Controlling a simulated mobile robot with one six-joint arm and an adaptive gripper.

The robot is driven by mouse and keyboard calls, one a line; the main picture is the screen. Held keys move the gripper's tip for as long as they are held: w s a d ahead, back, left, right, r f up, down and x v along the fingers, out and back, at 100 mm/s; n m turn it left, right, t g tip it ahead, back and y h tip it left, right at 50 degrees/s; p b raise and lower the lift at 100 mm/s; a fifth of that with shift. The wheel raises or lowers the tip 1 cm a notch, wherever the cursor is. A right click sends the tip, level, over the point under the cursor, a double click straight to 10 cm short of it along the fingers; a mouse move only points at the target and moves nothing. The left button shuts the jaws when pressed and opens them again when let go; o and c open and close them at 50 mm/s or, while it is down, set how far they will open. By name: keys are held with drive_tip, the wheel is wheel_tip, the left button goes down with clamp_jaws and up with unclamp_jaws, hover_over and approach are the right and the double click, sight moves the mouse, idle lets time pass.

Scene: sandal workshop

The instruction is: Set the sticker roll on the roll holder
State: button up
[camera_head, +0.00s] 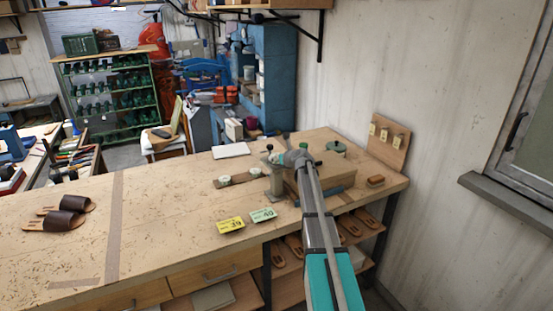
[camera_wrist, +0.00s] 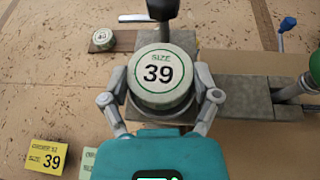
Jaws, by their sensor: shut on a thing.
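A round white sticker roll (camera_wrist: 158,75) with a green edge, marked SIZE 39, sits between the fingers of my gripper (camera_wrist: 163,88) in the wrist view. My gripper is shut on it. In the head view my gripper (camera_head: 277,160) is over the workbench, too small to show the roll clearly. A dark wooden strip (camera_head: 240,180), which looks like the roll holder, lies left of it. A second roll marked 40 (camera_wrist: 103,38) rests on that strip. The strip's other end is hidden in the wrist view. I cannot tell whether the held roll touches anything below.
A yellow card (camera_head: 230,225) reads SIZE 39 in the wrist view; a pale green card (camera_head: 263,215) lies beside it. A grey metal device with a black handle (camera_wrist: 163,8) stands just beyond the held roll. Brown sandals (camera_head: 65,212) lie at left. The bench's middle left is clear.

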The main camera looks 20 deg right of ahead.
drive_tip(key=shift+f+b, duration=0.55)
drive_tip(key=o, duration=0.9)
drive_tip(key=shift+c, duration=0.2)
drive_tip(key=shift+s+r, duration=0.1)
drive_tip(key=shift+s, duration=0.05)
drive_tip(key=p+v, duration=0.4)
drive_tip(key=v, duration=0.6)
drive_tip(key=shift+s, duration=0.35)
idle(0.4)
idle(0.9)
